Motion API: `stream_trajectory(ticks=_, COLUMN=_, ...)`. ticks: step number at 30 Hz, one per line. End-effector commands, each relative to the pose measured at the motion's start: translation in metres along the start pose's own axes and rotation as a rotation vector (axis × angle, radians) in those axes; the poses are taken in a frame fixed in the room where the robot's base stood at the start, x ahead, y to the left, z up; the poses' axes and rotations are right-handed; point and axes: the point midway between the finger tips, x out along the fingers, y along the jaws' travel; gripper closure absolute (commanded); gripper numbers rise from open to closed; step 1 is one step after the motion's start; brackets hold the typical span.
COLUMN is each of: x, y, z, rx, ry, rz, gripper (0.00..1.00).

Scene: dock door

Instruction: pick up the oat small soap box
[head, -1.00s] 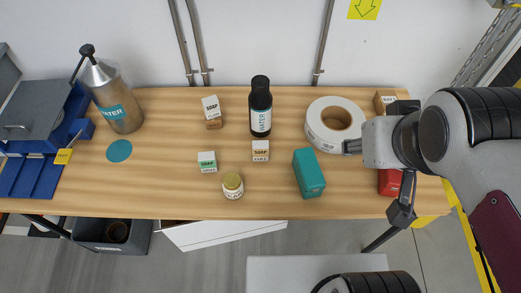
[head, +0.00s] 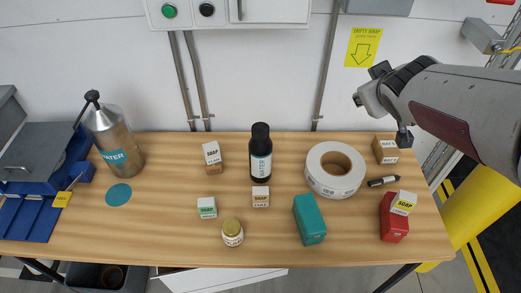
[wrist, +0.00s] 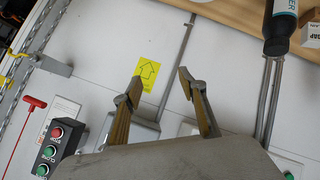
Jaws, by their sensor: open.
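Several small white soap boxes stand on the wooden table; their lower words are too small to read surely, so I cannot tell which is oat. One with tan lettering (head: 261,197) is in front of the black bottle. A green-marked one (head: 207,207) is left of it. Another (head: 212,152) sits on a brown block at the back. A yellow-marked one (head: 404,202) sits on a red box at the right. My gripper (head: 379,118) is open and empty, raised over the table's back right, apart from every box. Its open fingers show in the wrist view (wrist: 161,77), facing the wall.
The table (head: 160,225) holds a black bottle (head: 261,160), a label roll (head: 318,180), a teal box (head: 309,222), a small jar (head: 232,234), a brown box (head: 386,149), a marker (head: 383,181) and a metal bottle (head: 115,140). Pipes (head: 318,80) run up the wall behind.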

Motion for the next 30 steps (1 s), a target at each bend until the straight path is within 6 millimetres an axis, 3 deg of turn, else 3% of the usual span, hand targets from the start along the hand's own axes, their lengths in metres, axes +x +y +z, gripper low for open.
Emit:
stream_trajectory(ticks=8, x=0.057, y=-0.011, z=-0.028, rx=-0.136, ry=0.104, rz=-0.059, gripper=0.58)
stream_trajectory(ticks=16, x=0.105, y=-0.04, z=-0.042, rx=-0.257, ry=0.207, rz=-0.165, gripper=0.58)
stream_trajectory(ticks=23, x=0.141, y=-0.077, z=-0.042, rx=-0.342, ry=0.291, rz=-0.292, gripper=0.58)
stream_trajectory(ticks=30, x=0.169, y=-0.123, z=-0.029, rx=-0.41, ry=0.375, rz=-0.455, gripper=0.58)
